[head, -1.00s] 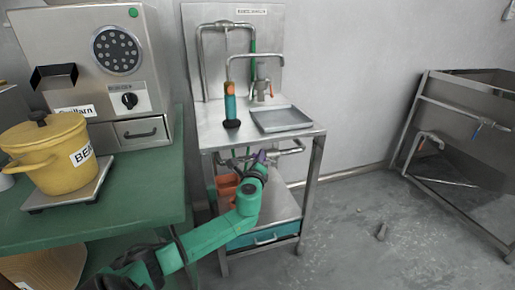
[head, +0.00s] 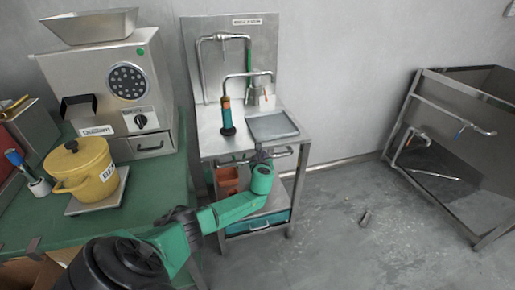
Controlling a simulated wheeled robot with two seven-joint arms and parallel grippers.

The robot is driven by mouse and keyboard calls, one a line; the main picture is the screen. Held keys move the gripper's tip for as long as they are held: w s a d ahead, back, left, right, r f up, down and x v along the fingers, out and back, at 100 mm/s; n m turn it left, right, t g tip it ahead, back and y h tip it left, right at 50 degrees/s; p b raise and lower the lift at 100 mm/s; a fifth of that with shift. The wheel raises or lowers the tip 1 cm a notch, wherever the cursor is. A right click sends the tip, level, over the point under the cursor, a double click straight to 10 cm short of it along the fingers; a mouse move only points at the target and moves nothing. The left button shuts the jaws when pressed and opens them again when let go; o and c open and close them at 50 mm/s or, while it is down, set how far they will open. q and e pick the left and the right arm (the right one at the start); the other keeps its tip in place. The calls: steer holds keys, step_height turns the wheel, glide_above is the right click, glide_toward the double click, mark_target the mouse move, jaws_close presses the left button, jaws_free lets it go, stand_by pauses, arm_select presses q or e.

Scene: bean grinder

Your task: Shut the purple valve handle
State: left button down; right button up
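A steel stand (head: 228,163) with pipes and taps stands against the wall in the head view. My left arm reaches across the lower left to the pipe (head: 282,153) under the stand's top. My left gripper (head: 261,156) is at that pipe, small and dark, partly hidden behind my green wrist. I cannot tell whether it is open or shut. The purple valve handle cannot be made out clearly; it seems hidden at or behind the gripper. My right gripper is not in view.
A green table (head: 150,190) at left holds a grinder (head: 110,90) and a yellow pot (head: 82,170) on a scale. The stand carries a blue-green bottle (head: 227,118) and a tray (head: 272,126). An orange box (head: 228,182) sits below. The floor at right is mostly clear.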

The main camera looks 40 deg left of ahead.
arm_select(q)
steer(key=shift+w+d+r+m+g+p, duration=0.2)
steer(key=shift+w+d+m+g+p, duration=0.1)
steer(key=shift+w+m+p, duration=0.15)
steer(key=shift+w+d+f+m+g, duration=0.15)
steer(key=shift+m+g, duration=0.25)
steer(key=shift+m, duration=0.05)
steer(key=c, duration=0.8)
jaws_free()
steer(key=shift+w, duration=0.1)
steer(key=shift+c, duration=0.2)
steer(key=shift+p, duration=0.3)
